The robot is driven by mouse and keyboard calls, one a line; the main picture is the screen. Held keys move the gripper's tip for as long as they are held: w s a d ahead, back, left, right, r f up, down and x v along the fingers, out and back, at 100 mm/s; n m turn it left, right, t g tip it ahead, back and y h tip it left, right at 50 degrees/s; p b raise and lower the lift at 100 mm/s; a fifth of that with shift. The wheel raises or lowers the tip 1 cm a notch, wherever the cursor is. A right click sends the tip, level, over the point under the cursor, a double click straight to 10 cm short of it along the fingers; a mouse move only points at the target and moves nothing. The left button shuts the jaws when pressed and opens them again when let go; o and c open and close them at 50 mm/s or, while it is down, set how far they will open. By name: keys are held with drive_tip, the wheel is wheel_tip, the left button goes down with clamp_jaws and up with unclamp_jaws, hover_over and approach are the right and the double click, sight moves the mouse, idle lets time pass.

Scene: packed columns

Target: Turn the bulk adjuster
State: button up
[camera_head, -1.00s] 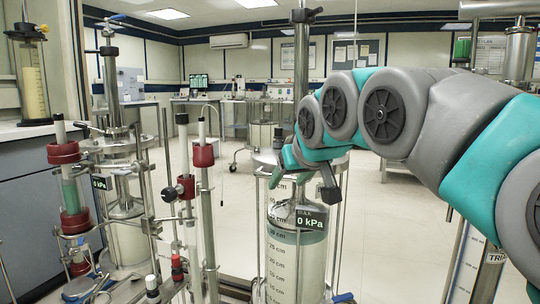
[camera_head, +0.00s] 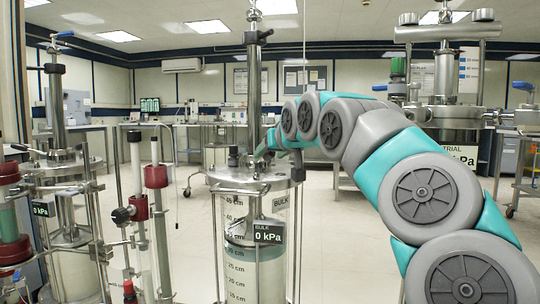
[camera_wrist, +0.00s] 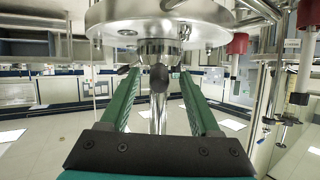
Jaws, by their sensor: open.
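The bulk column (camera_head: 255,262) stands at centre in the head view, with its "BULK 0 kPa" display (camera_head: 269,233) on the front. My gripper (camera_head: 266,152) is just above the lid, beside the rod. In the wrist view, which looks upside down, my gripper (camera_wrist: 158,73) is open, its green fingers on either side of a dark knob (camera_wrist: 158,78) at the metal fitting (camera_wrist: 158,48) under the lid's disc. I cannot tell whether either finger touches it.
Thin tubes with red collars (camera_head: 156,177) and another column (camera_head: 70,235) stand close on the left. A larger column marked "TRIAL" (camera_head: 457,130) is behind my arm on the right. Open floor (camera_head: 345,235) lies right of the bulk column.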

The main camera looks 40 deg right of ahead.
drive_tip(key=shift+w+d+f, duration=0.15)
drive_tip(key=shift+w+f, duration=0.05)
drive_tip(key=shift+w, duration=0.25)
clamp_jaws()
idle(1.1)
